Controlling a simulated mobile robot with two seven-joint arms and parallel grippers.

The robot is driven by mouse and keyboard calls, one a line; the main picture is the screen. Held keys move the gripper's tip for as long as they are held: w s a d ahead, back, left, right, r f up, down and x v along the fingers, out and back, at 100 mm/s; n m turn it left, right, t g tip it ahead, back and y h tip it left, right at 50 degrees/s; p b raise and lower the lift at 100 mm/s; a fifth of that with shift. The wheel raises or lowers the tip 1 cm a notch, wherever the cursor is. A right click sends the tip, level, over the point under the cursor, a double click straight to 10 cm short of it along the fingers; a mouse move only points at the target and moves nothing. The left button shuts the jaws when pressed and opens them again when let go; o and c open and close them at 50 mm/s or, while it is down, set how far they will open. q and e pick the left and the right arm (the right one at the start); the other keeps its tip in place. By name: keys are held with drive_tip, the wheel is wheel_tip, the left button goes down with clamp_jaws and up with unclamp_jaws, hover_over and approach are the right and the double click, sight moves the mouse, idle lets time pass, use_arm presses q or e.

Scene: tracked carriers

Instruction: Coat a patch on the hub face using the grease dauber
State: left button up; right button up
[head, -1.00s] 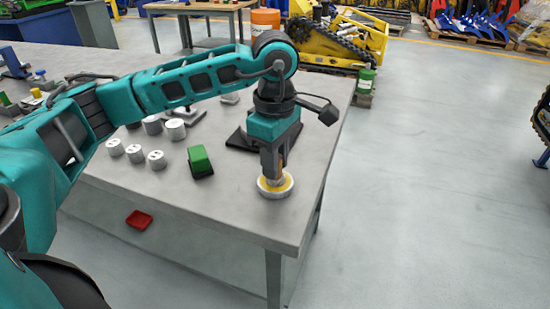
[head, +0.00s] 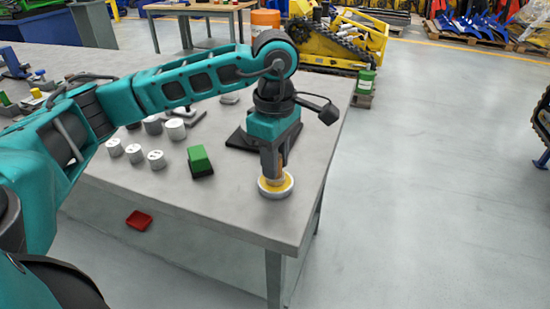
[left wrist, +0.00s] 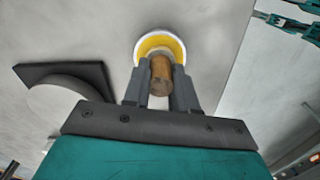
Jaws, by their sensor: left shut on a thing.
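My left gripper (head: 273,174) is shut on the grease dauber, whose brown, wood-like handle (left wrist: 161,72) shows between the fingers in the left wrist view. The dauber points down at a shallow round white-rimmed dish (head: 265,192) with yellow inside, near the table's front right corner. The dish also shows past the fingertips in the left wrist view (left wrist: 139,50). The dauber's lower end is hidden, so contact with the yellow is unclear. A black square plate (head: 236,141) with a grey disc (left wrist: 62,100) on it, perhaps the hub, lies behind the gripper. My right gripper is out of view.
A green block (head: 200,161) and several grey cylinders (head: 156,160) stand left of the dish on the grey table (head: 220,215). A red tray (head: 138,220) lies lower, below the tabletop. The table's right edge is close to the dish; open floor lies beyond.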

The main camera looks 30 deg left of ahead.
use_arm(q)
drive_tip(key=shift+f, duration=0.1)
drive_tip(key=shift+r+p, duration=0.5)
drive_tip(key=shift+r, duration=0.2)
drive_tip(key=shift+r+p, duration=1.85)
drive_tip(key=shift+r, duration=1.05)
drive_tip(key=shift+d, duration=0.1)
